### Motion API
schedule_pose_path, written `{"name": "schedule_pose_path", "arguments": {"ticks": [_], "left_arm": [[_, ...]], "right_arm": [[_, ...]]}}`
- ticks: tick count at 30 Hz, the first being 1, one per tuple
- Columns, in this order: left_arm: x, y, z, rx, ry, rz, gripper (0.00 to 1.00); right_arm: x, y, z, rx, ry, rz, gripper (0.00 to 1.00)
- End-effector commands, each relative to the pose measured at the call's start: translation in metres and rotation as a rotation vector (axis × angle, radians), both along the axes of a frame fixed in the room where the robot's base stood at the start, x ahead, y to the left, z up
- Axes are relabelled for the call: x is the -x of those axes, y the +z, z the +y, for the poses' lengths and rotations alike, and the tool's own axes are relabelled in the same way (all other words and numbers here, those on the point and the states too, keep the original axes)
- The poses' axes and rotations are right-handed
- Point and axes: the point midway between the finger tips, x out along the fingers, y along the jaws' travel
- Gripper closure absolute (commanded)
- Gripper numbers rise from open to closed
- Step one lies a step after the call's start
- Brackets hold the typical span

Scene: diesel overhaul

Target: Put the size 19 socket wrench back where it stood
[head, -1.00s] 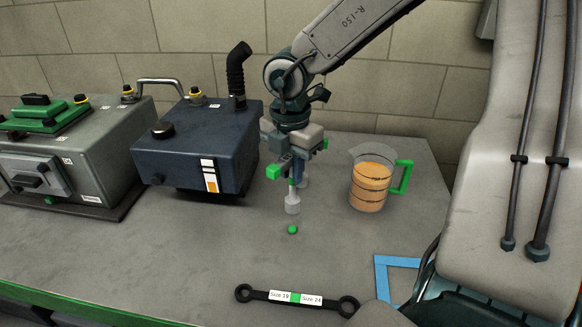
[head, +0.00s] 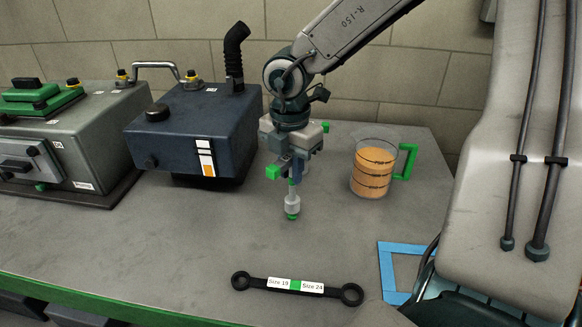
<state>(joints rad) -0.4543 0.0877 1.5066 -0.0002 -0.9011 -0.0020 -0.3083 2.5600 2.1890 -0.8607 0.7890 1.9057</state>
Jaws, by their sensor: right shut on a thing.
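My right gripper (head: 291,170) hangs from the arm that comes in from the top right. It is shut on the socket wrench (head: 292,200), a slim upright tool with a pale grey cylindrical body and a green lower end. Its upper part is hidden between the fingers. Whether the green end touches the table cannot be told. A black two-ring holder (head: 258,284) lies in front, labelled Size 19 at left and Size 24 at right. Both rings look empty, and the tool is behind the holder, apart from it. My left gripper is not in view.
A dark blue box with a black pipe (head: 185,140) stands left of the gripper, with a grey machine (head: 75,160) farther left. A jug of orange liquid (head: 372,172) stands at right. A blue square frame (head: 388,270) lies front right. The table between tool and holder is clear.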

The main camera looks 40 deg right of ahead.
Motion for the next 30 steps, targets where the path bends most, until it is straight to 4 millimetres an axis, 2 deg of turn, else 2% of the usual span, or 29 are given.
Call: {"name": "schedule_pose_path", "arguments": {"ticks": [16, 30], "left_arm": [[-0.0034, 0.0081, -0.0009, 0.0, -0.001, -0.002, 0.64], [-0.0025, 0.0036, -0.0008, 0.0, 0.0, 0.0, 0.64]], "right_arm": [[0.0001, -0.0013, 0.0002, 0.0, 0.0, 0.0, 1.0], [0.0, -0.0052, 0.0002, 0.0, 0.0, -0.001, 1.0]]}}
